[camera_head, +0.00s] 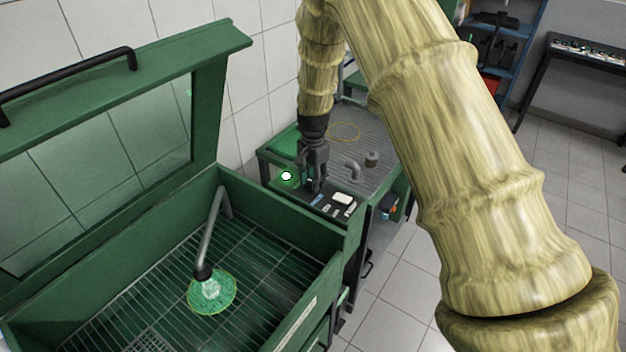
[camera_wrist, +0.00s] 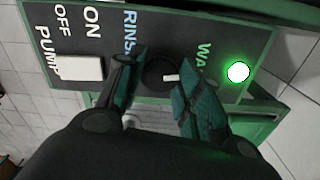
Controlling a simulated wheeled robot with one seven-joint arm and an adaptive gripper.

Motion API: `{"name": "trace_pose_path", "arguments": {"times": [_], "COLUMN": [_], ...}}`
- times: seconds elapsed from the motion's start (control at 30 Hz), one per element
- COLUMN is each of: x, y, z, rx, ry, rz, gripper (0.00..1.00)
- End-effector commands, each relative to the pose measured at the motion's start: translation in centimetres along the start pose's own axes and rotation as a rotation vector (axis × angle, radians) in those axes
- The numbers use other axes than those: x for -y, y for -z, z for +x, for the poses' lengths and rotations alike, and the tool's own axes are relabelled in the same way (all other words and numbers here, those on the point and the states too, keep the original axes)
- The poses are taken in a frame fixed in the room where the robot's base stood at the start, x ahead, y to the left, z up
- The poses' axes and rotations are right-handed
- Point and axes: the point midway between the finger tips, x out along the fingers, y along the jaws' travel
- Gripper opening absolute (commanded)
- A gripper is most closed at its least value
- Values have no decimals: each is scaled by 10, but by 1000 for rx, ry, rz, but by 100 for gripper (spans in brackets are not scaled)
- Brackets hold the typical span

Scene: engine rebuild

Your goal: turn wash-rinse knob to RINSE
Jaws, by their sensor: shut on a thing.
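The wash-rinse knob (camera_wrist: 160,73) is a dark round knob with a white pointer mark, between the RINSE label and the partly hidden WASH label in the wrist view. The white mark points toward the WASH side. My gripper (camera_wrist: 158,82) has its two fingers on either side of the knob and is shut on it. In the head view my gripper (camera_head: 318,183) reaches down onto the control panel (camera_head: 333,204). The knob is hidden by the fingers there. A green lamp (camera_wrist: 238,72) is lit beside the WASH label; it also shows in the head view (camera_head: 286,176).
A white pump switch (camera_wrist: 81,70) sits by the ON and OFF labels. The green wash basin (camera_head: 270,249) with its raised lid (camera_head: 120,130) stands at left, with a bent spout (camera_head: 210,235) over its grate. A grey-topped bench (camera_head: 372,122) lies behind the panel.

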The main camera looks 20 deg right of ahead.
Motion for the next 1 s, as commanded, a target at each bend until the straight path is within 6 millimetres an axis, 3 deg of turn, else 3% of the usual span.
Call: {"name": "trace_pose_path", "arguments": {"times": [1.0], "x": [1], "y": [1], "z": [0], "rx": [-2], "ry": [3], "rz": [-961], "gripper": [12]}}
